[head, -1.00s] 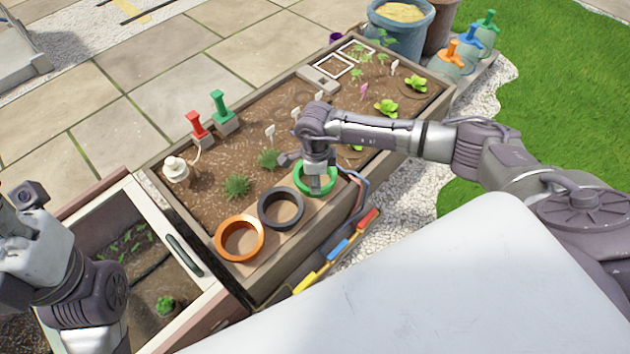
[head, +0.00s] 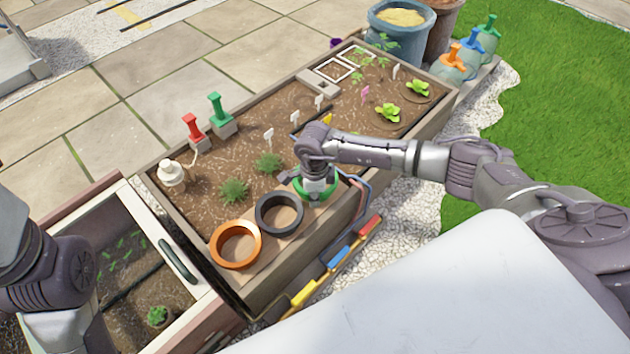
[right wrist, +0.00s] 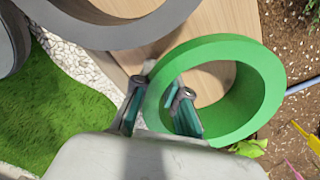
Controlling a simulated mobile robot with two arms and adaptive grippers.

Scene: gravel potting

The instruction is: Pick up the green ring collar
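The green ring collar (right wrist: 262,98) stands on the wooden ledge at the near edge of the planter bed. In the head view it (head: 330,191) is partly hidden under my right gripper (head: 317,190). In the right wrist view my right gripper (right wrist: 157,95) straddles the collar's near wall, one finger outside the ring and one inside. Its fingers look apart, with the wall between them; a firm grip does not show. My left arm is at the left of the head view, with its fingers out of sight.
A black ring collar (head: 279,214) sits close to the left of the green one, then an orange ring collar (head: 236,245). Plants and white labels stand in the soil behind. Blue, yellow and red handled items (head: 340,257) line the planter's front side.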

